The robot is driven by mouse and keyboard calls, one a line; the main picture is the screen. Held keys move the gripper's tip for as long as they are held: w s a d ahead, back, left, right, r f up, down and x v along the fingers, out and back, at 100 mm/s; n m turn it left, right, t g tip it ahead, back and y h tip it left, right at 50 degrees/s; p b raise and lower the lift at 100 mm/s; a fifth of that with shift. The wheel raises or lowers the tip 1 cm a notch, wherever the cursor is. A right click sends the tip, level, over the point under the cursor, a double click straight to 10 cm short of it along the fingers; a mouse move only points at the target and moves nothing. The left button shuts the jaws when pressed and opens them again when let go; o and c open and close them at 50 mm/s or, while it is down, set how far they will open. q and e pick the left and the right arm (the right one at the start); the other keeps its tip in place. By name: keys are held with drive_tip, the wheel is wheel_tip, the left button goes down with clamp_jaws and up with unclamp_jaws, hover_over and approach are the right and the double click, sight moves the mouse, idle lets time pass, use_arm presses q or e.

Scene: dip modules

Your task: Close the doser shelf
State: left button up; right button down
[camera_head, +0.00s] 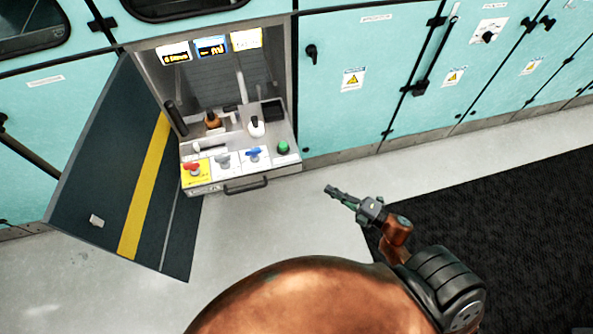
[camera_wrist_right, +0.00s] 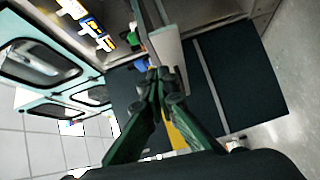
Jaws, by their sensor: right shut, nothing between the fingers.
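The doser shelf (camera_head: 213,188) sticks out of an open cabinet in the teal wall, in the head view. Red, white and blue valve handles and a green knob stand along its front part. A dark bar handle (camera_head: 246,186) is on its front face. My right gripper (camera_head: 331,191) is shut and empty, to the right of the shelf and apart from it in the picture. The right wrist view also shows my right gripper (camera_wrist_right: 155,75) with its fingers together. My left gripper is not in view.
The dark cabinet door (camera_head: 100,170) with a yellow stripe stands open at the left of the shelf. Teal cabinets (camera_head: 390,75) line the wall to the right. Grey floor (camera_head: 310,225) lies clear before the shelf, with a black mat (camera_head: 510,225) at the right.

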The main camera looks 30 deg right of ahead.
drive_tip(key=a+r+n+y, duration=0.1)
drive_tip(key=a+r+n, duration=0.1)
drive_tip(key=b, duration=0.2)
approach(292, 164)
drive_tip(key=a, duration=0.4)
drive_tip(key=w, duration=0.2)
drive_tip(key=w+d, duration=0.1)
drive_tip(key=w, duration=0.1)
drive_tip(key=shift+w, duration=0.1)
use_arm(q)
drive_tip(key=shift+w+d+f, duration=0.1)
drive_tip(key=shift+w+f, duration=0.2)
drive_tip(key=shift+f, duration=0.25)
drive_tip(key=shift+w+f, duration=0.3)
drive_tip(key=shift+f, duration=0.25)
use_arm(e)
drive_tip(key=shift+w+d+r, duration=0.1)
drive_tip(key=shift+w+r, duration=0.05)
drive_tip(key=shift+w, duration=0.4)
